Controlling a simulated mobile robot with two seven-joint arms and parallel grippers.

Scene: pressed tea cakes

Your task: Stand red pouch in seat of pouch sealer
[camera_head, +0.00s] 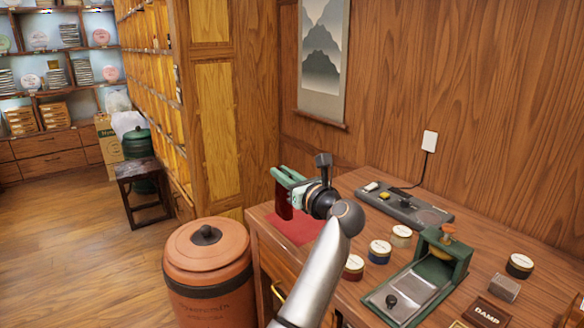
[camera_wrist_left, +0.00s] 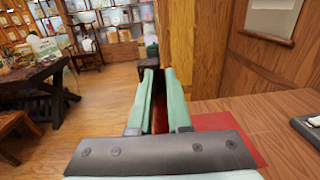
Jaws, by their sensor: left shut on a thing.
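My left gripper (camera_head: 283,181) has green fingers and is shut on the red pouch (camera_head: 284,208), holding it above the left part of the wooden table. The dark red pouch hangs below the fingers in the head view. In the left wrist view it shows as a red strip (camera_wrist_left: 160,116) between the two fingers (camera_wrist_left: 158,90). A long grey device with a cord to the wall, which looks like the pouch sealer (camera_head: 400,208), lies at the back of the table, to the right of the gripper and apart from the pouch. Its seat is not clear to see. My right gripper is out of view.
A red mat (camera_head: 300,232) lies under the gripper. Small labelled jars (camera_head: 380,248) and a green press (camera_head: 440,262) stand on the table's front and right. A lidded clay bin (camera_head: 208,270) stands left of the table.

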